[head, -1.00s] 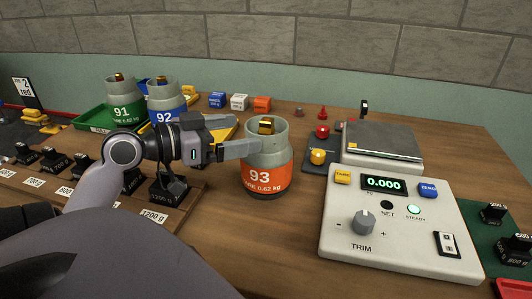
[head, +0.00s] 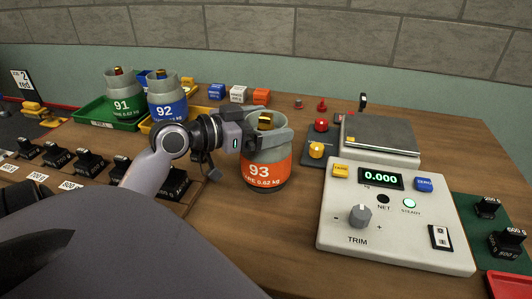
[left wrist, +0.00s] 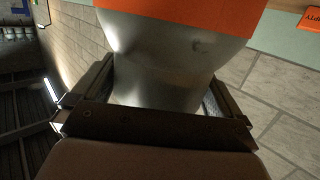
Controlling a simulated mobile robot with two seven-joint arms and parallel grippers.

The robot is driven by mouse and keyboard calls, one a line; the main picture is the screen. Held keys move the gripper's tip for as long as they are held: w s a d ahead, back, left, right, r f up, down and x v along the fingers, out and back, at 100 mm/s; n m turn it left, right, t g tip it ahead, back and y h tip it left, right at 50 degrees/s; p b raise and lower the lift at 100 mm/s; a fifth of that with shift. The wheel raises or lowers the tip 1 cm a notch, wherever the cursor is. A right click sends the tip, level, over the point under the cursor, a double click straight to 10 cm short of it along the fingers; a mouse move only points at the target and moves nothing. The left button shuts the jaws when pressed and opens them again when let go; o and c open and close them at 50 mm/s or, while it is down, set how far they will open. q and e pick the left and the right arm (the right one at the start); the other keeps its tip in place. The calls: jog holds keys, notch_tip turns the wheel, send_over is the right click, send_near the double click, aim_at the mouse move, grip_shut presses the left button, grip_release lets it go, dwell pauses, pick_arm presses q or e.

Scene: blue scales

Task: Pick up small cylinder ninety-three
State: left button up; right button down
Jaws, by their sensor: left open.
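Small cylinder ninety-three (head: 262,174) stands upright on the table, grey with an orange band marked 93 and a gold piece in its top. In the left wrist view the cylinder's grey neck (left wrist: 160,75) lies between the two fingers of the left gripper (left wrist: 155,98). I cannot tell whether the fingers touch it. My right gripper is not in view.
A scale (head: 395,215) reading 0.000 with a metal pan (head: 380,135) stands to the right. Cylinders 91 (head: 120,97) and 92 (head: 166,100) stand in trays at the left. Black weights (head: 90,160) line the left rack. Bare table lies in front of cylinder 93.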

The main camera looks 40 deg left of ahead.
pick_arm(q)
jog(key=c, duration=1.7)
jog(key=shift+r, duration=0.1)
jog(key=shift+r, duration=0.15)
